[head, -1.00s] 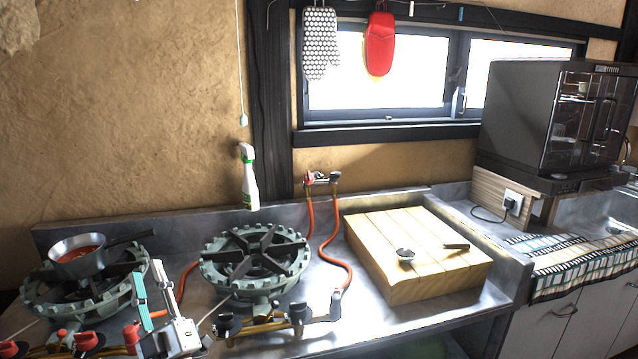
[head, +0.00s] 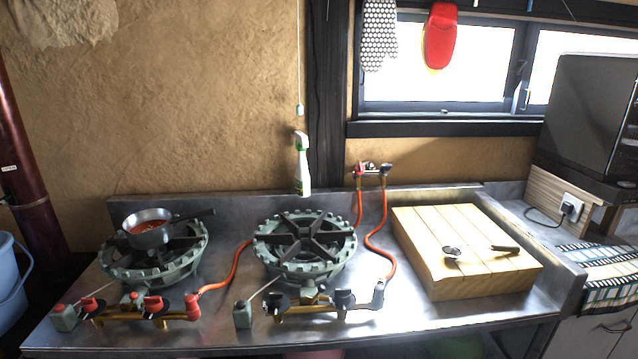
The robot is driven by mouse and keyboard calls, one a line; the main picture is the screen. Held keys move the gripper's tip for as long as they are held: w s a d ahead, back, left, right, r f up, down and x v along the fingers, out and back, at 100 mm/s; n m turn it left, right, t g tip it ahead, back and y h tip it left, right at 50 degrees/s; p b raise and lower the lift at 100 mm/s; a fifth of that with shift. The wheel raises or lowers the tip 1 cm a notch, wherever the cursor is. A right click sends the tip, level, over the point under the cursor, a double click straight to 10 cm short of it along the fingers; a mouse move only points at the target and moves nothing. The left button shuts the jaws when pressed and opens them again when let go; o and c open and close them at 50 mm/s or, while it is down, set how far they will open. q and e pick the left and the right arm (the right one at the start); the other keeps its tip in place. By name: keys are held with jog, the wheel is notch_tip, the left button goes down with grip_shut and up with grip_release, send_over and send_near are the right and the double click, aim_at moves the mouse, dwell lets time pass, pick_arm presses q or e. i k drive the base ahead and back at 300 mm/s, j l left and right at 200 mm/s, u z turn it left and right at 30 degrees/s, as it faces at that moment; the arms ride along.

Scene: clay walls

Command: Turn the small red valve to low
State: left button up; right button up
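The left gas burner (head: 185,262) has a brass pipe (head: 120,318) along its front. Red knobs sit on this pipe: one at the left (head: 90,309) and one to the right of the middle (head: 153,305). A red fitting (head: 192,306) joins the orange hose at its right end. Another red valve handle (head: 361,170) is on the wall pipe behind the counter. I cannot tell which is the small red valve, or read any setting marks. Neither of my grippers shows in the head view.
A saucepan (head: 148,236) with red contents sits on the left burner. The middle burner (head: 305,275) has black knobs. A spray bottle (head: 302,165) stands behind it. A wooden block (head: 460,275) is at the right, a blue bucket (head: 10,270) at the far left.

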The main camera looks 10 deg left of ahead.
aim_at(90, 304)
jog(key=u, duration=1.3)
